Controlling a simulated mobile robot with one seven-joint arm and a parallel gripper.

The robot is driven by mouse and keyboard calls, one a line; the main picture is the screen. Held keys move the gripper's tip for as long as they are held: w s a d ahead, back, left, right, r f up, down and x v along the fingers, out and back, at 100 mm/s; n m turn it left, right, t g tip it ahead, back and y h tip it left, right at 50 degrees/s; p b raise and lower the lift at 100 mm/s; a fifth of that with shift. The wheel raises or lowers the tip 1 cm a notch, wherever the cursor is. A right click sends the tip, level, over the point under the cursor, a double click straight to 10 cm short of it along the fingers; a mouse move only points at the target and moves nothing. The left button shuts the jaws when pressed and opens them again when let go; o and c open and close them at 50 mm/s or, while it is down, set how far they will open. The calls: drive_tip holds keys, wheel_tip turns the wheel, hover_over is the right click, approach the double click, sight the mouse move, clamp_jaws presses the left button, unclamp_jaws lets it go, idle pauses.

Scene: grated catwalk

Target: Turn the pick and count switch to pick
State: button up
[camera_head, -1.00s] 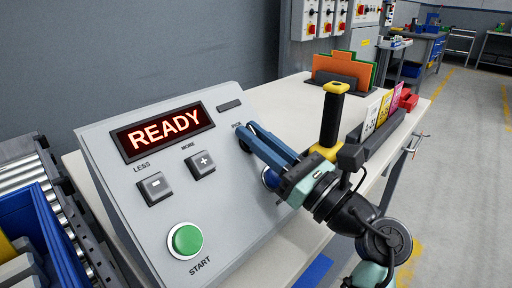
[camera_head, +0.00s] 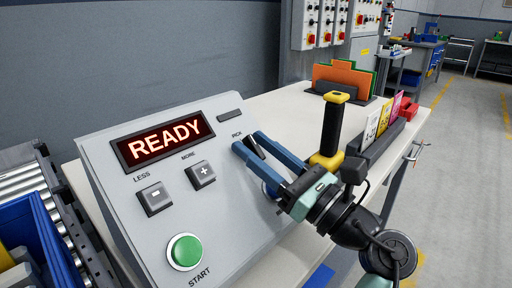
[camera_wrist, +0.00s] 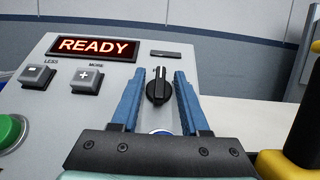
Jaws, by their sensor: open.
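The pick and count switch is a black rotary knob (camera_wrist: 158,88) on the sloped grey control panel (camera_wrist: 112,88). In the wrist view its white pointer mark is at the top, aimed nearly straight up. In the head view the knob (camera_head: 254,147) is partly hidden by my fingers, just below the PICK label (camera_head: 237,135). My gripper (camera_head: 249,141) is open, with one blue finger on each side of the knob; it also shows in the wrist view (camera_wrist: 159,75). Gaps show between fingers and knob in the wrist view. The COUNT label is not visible.
The panel has a READY display (camera_head: 163,139), minus (camera_head: 155,198) and plus (camera_head: 200,174) buttons and a green START button (camera_head: 185,251). A black and yellow handled tool (camera_head: 333,128) stands close behind my gripper. A card rack (camera_head: 378,140) stands to the right.

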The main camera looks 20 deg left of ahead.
drive_tip(key=v, duration=1.2)
drive_tip(key=shift+s+d+f, duration=0.1)
drive_tip(key=shift+d+f, duration=0.1)
